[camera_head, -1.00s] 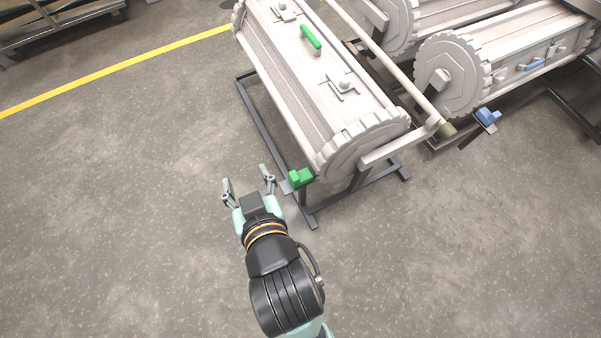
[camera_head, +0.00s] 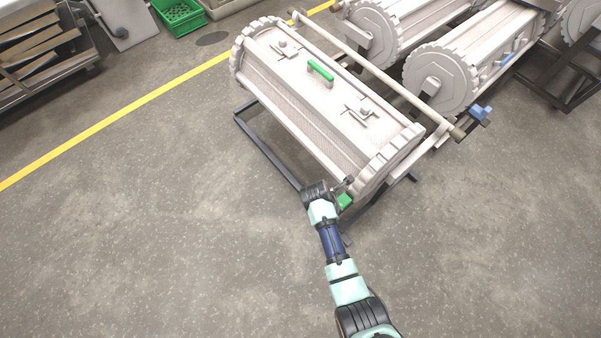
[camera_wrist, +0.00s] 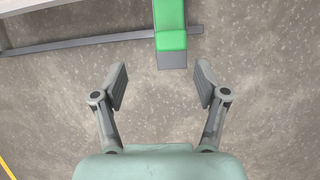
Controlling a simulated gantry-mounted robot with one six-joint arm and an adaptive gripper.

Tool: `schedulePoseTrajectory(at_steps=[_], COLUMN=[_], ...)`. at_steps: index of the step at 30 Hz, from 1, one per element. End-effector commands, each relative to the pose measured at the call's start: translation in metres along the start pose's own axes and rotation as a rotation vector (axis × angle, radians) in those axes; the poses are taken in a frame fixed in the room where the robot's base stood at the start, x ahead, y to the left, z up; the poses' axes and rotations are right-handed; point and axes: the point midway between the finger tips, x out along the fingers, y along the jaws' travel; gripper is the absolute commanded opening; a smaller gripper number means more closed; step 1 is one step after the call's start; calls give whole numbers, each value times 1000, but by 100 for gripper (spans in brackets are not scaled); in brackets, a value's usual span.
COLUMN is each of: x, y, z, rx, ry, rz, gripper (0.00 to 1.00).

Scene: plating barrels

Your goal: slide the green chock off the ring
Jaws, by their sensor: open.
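The green chock (camera_head: 345,201) sits at the near corner of the closest barrel's stand, beside the toothed end ring (camera_head: 390,160). My arm partly hides it in the head view. In the wrist view the green chock (camera_wrist: 170,28) is at the top centre, on a grey plate. My gripper (camera_wrist: 160,88) is open and empty, its two fingers apart, with the chock beyond the fingertips and roughly in line with the gap. In the head view my gripper (camera_head: 346,183) is close to the chock; whether it touches cannot be told there.
The barrel's lid has a green handle (camera_head: 320,72). A long pale bar (camera_head: 380,75) runs along its far side. More barrels (camera_head: 440,78) and a blue chock (camera_head: 480,114) stand at the right. A dark stand rail (camera_head: 268,150) lies low at the left. Floor in front is clear.

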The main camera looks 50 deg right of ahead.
Motion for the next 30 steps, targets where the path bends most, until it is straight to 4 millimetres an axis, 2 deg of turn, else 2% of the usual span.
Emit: schedulePoseTrajectory(at_steps=[3,8,15,18,22,29,30], x=[10,22,68,82,89,88,88], y=[-12,-12,-13,-13,-14,-13,-13], z=[4,2,0,1,2,3,3], rx=[-62,-65,-62,-63,-63,-63,-63], ry=[2,2,3,2,3,2,2], rz=[-37,-37,-36,-34,-34,-34,-34], gripper=[73,73,73,73,73,73,70])
